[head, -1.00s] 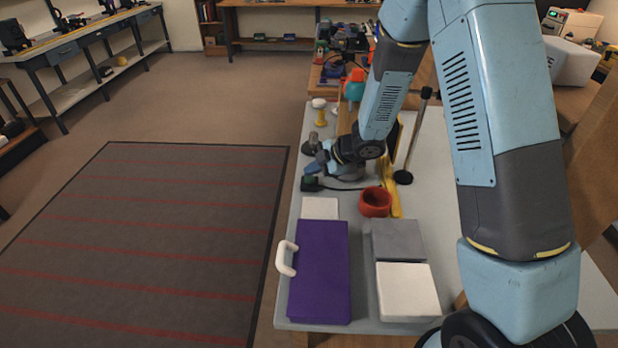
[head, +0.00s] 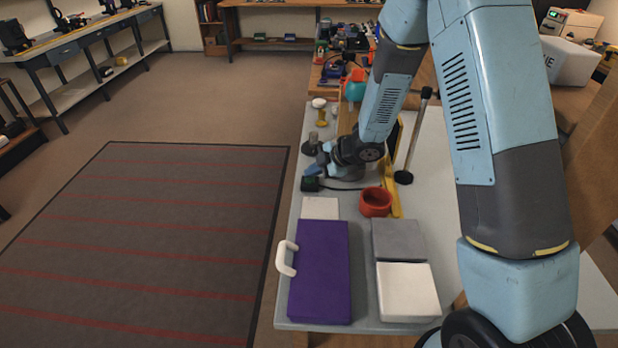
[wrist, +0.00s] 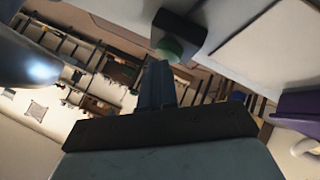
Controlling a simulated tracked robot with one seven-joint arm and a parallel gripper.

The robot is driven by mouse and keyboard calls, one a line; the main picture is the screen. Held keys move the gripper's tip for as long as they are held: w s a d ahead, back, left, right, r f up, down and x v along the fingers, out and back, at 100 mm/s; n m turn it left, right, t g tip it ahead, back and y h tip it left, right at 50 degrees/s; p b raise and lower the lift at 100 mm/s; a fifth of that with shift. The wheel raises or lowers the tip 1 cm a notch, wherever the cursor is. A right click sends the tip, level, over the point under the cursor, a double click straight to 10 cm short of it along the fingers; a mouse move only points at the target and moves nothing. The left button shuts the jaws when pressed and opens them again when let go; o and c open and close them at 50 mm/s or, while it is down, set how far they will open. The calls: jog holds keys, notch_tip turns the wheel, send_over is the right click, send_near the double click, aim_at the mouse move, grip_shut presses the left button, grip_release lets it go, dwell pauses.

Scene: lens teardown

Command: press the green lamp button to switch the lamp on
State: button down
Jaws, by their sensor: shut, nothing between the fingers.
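The green button (wrist: 172,48) sits on the end of a small dark box (wrist: 181,33) in the wrist view. The box (head: 311,184) also shows in the head view, on the left edge of the grey table, with a dark cable running right. My gripper (wrist: 157,66) has its blue fingers shut and empty, tips pointing at the button. The tips overlap the button's lower left edge in the picture; I cannot tell whether they touch it. In the head view my gripper (head: 312,171) is just above the box.
A red ring-shaped cup (head: 375,202), a white square (head: 320,208), a purple case (head: 320,272) and grey and white blocks (head: 398,240) lie nearer on the table. A dark stand (head: 404,177) is to the right. A shiny rounded surface (wrist: 28,80) with a bright spot fills the wrist view's left.

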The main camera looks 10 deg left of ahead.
aim_at(312, 180)
dwell(0.3)
jog(key=shift+r, duration=0.45)
jog(key=shift+r, duration=3)
jog(key=shift+s, duration=0.1)
